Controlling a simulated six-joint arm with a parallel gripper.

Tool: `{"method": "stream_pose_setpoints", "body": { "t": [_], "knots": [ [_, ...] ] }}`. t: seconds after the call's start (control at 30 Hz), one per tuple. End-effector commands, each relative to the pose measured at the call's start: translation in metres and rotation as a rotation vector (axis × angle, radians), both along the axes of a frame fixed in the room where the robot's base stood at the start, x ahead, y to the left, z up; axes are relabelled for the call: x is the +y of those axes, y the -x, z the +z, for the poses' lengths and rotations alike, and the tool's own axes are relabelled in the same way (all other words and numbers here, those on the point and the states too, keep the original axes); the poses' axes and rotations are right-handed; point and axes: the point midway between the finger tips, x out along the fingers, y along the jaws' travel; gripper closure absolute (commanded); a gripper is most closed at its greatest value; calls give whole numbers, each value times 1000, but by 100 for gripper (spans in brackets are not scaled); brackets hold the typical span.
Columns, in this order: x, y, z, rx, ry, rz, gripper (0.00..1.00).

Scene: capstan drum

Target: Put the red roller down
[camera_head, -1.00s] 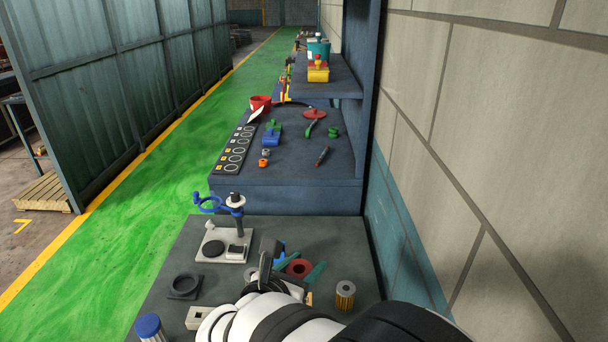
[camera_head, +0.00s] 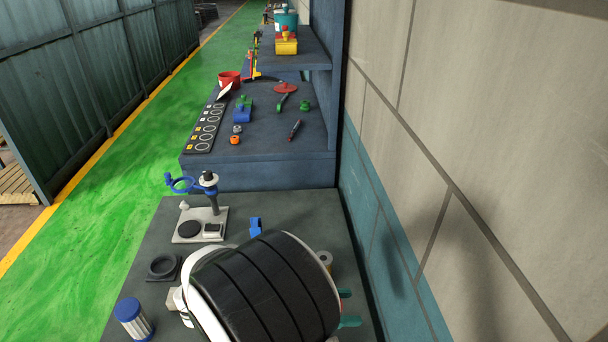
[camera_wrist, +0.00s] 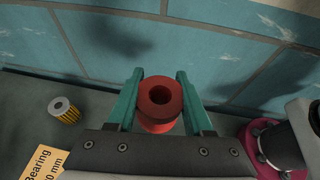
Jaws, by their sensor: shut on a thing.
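In the wrist view, the red roller (camera_wrist: 160,114) is a short flanged cylinder with a dark centre hole facing the camera. My gripper (camera_wrist: 160,77) has its two green fingers on either side of the roller and is shut on it. In the head view, my black and white arm covers the roller. Only green finger parts of my gripper (camera_head: 346,308) show there, at the right side of the near bench (camera_head: 300,217). The roller's underside is hidden, so I cannot tell whether it touches the bench.
A blue-capped filter (camera_head: 133,318), a dark ring block (camera_head: 164,267) and a stand with a blue ring (camera_head: 205,212) are on the bench's left half.

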Motion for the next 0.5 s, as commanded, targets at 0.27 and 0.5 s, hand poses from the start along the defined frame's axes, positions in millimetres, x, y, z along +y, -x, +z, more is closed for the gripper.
{"method": "stream_pose_setpoints", "body": {
  "t": [0.27,0.5],
  "knots": [
    [45,40,-45,4,-1,-750,100],
    [93,55,-57,4,-1,-1468,100]
  ]
}}
